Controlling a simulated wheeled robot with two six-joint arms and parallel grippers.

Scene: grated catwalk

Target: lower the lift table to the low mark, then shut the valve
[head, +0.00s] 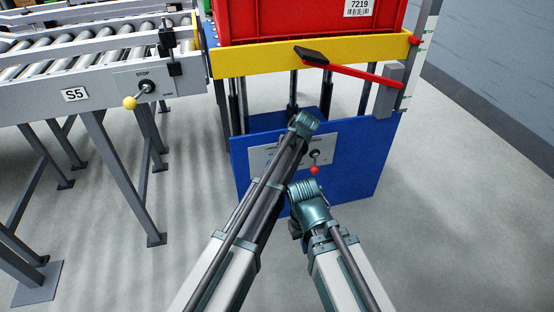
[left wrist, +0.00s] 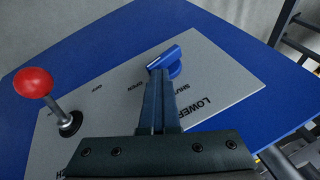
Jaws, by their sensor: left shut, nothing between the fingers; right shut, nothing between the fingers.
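The lift table's yellow top (head: 280,58) carries a red crate. Its blue base panel (head: 355,190) has a grey plate (head: 262,157) with a red-knobbed lever (head: 314,169). In the left wrist view the red knob (left wrist: 33,82) stands at left. The blue valve handle (left wrist: 165,60) is by the SHUT and OPEN lettering. My left gripper (left wrist: 158,80) is shut and empty, its tips at or just short of the valve handle; contact is unclear. In the head view my left arm hides that handle. My right gripper (head: 295,228) is shut, partly hidden by its wrist, in front of the panel.
A roller conveyor (head: 60,75) with a yellow-knobbed STOP lever (head: 130,102) stands at left on grey legs. A red bar with a black grip (head: 313,57) crosses the yellow top. A white scale (head: 420,60) with a red pointer (head: 414,40) stands at right. Floor at right is clear.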

